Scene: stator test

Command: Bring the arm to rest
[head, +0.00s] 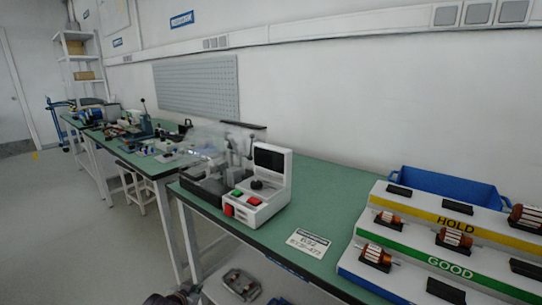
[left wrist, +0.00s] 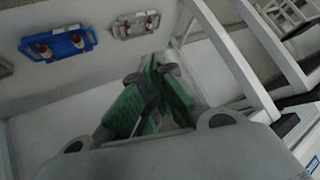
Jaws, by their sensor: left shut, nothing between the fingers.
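My left gripper (left wrist: 153,85) shows in the left wrist view, with green and dark grey fingers. It is shut and empty, and no object shows between the fingertips. In the head view only a dark rounded piece of my left arm shows at the bottom edge, low beside the bench. My right gripper is in neither view.
The green bench (head: 330,183) carries a test device (head: 262,190), a label plate (head: 308,242) and a stepped HOLD/GOOD rack (head: 425,245) with copper rotors. A blue bin (head: 445,185) stands behind. Below, a blue tray (left wrist: 58,44) and a grey tray (left wrist: 136,25) hold parts.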

